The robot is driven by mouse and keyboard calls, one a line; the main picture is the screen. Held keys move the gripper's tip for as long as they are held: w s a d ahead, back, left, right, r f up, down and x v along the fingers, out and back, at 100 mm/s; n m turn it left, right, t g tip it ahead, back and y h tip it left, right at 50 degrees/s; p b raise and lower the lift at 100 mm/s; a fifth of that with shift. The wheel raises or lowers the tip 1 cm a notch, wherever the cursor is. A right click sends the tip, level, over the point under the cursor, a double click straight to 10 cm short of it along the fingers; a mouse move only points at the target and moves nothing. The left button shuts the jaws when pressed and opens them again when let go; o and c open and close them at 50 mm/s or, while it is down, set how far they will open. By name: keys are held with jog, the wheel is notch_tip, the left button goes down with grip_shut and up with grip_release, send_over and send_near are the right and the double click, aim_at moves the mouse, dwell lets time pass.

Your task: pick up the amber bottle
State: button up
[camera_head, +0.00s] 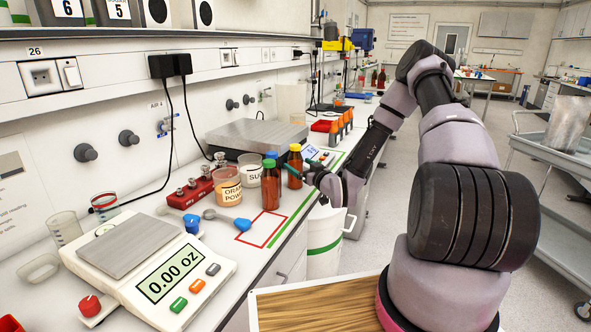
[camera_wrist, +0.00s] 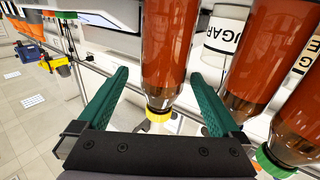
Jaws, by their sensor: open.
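Several amber bottles stand close together on the bench. The yellow-capped amber bottle (camera_head: 294,171) is the one nearest my gripper (camera_head: 306,173). In the wrist view, which appears upside down, this bottle (camera_wrist: 168,45) lies between the two teal fingers of my gripper (camera_wrist: 164,78), which are open; contact is not clear. A green-capped amber bottle (camera_head: 270,190) stands to its left in the head view, with a blue cap (camera_head: 271,155) showing behind it. Two more amber bottles show right of the fingers in the wrist view, one (camera_wrist: 250,70) and a green-capped one (camera_wrist: 300,125).
A sugar tub (camera_head: 250,165) and an orange powder tub (camera_head: 227,188) stand left of the bottles. A scale (camera_head: 130,250), a red rack (camera_head: 190,193) and a blue-handled scoop (camera_head: 235,224) lie nearby. A red square outline (camera_head: 262,228) on the bench is empty.

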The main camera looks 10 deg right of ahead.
jog(key=x, duration=0.5)
jog(key=shift+w+a+r, duration=0.25)
jog(key=shift+c, duration=0.3)
grip_shut()
